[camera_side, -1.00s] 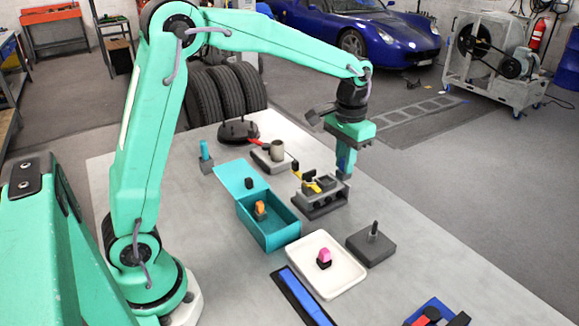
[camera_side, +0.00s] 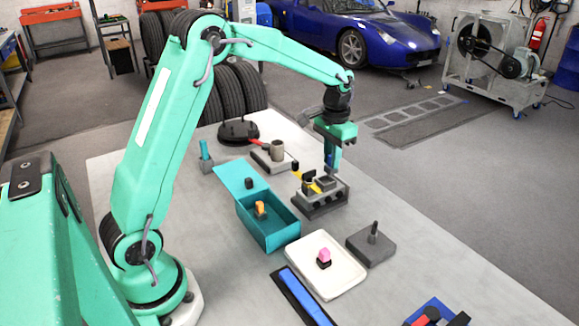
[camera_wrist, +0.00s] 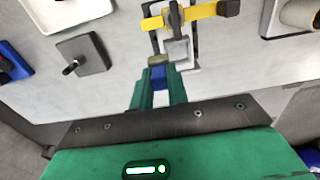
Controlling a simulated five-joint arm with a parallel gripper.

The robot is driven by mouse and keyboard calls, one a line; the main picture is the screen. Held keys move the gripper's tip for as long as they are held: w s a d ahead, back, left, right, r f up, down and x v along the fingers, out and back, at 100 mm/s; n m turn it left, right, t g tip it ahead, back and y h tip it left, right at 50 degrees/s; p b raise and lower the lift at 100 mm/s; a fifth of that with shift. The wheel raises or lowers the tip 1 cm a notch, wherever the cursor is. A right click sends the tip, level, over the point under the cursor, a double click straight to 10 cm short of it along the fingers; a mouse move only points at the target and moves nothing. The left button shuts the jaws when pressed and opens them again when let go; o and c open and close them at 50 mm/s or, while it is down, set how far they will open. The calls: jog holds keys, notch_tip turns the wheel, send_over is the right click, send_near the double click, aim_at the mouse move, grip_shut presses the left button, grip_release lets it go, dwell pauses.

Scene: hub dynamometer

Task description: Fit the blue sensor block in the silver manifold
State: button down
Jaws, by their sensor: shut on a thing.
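My gripper (camera_side: 330,163) is shut on the blue sensor block (camera_side: 329,158). In the wrist view the block (camera_wrist: 159,76) shows between the green fingers (camera_wrist: 158,84). The silver manifold (camera_side: 319,205) stands on the table, with a dark lower body and a yellow lever (camera_side: 309,182) at its left. In the side view the fingertips are at the manifold's far edge. In the wrist view the block is just below a grey square part of the manifold (camera_wrist: 177,49). The fingers hide most of the block, and I cannot tell whether it touches the manifold.
Left of the manifold is a teal open box (camera_side: 268,231) with an orange-topped part. Nearer are a white tray (camera_side: 340,276) with a pink part and a dark block with an upright pin (camera_side: 372,246). A grey fixture with a cup (camera_side: 274,157) stands behind.

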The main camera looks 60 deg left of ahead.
aim_at(327, 168)
jog(key=shift+w+a+f, duration=0.3)
jog(key=shift+a+f, duration=0.2)
jog(key=shift+a, duration=0.3)
jog(key=shift+w+a+f, duration=0.25)
jog(key=shift+a+f, duration=0.2)
jog(key=shift+a, duration=0.3)
jog(key=shift+f, duration=2)
jog(key=shift+f, duration=0.2)
jog(key=c, duration=1.4)
grip_release()
jog(key=shift+o, duration=0.2)
jog(key=shift+r, duration=0.15)
notch_tip(327, 168, up, 12)
